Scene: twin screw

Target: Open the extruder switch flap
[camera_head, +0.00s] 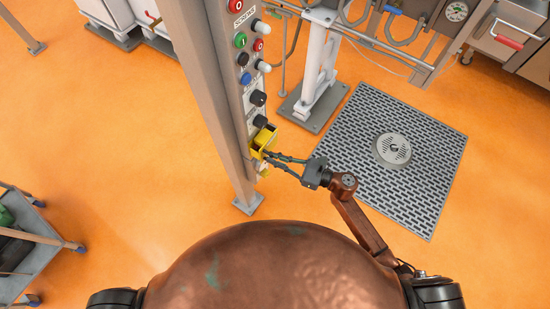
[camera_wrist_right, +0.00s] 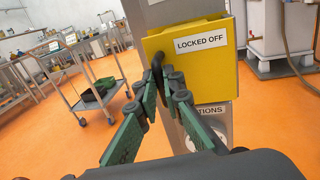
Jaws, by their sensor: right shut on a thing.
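The yellow switch flap (camera_head: 265,136) is low on the grey control column, below the row of buttons and knobs. In the right wrist view the flap (camera_wrist_right: 215,72) carries a white "LOCKED OFF" label. In the head view a dark gap shows between its yellow parts, but I cannot tell its exact angle. My right gripper (camera_head: 267,156) reaches it from the lower right. The fingertips partly hide that edge. My left gripper is not in view.
The control column (camera_head: 225,100) stands upright on a small floor plate. A floor grate (camera_head: 415,190) with a round drain lies to its right. A grey trolley (camera_head: 50,260) is at the lower left. Orange floor is clear between the trolley and the column.

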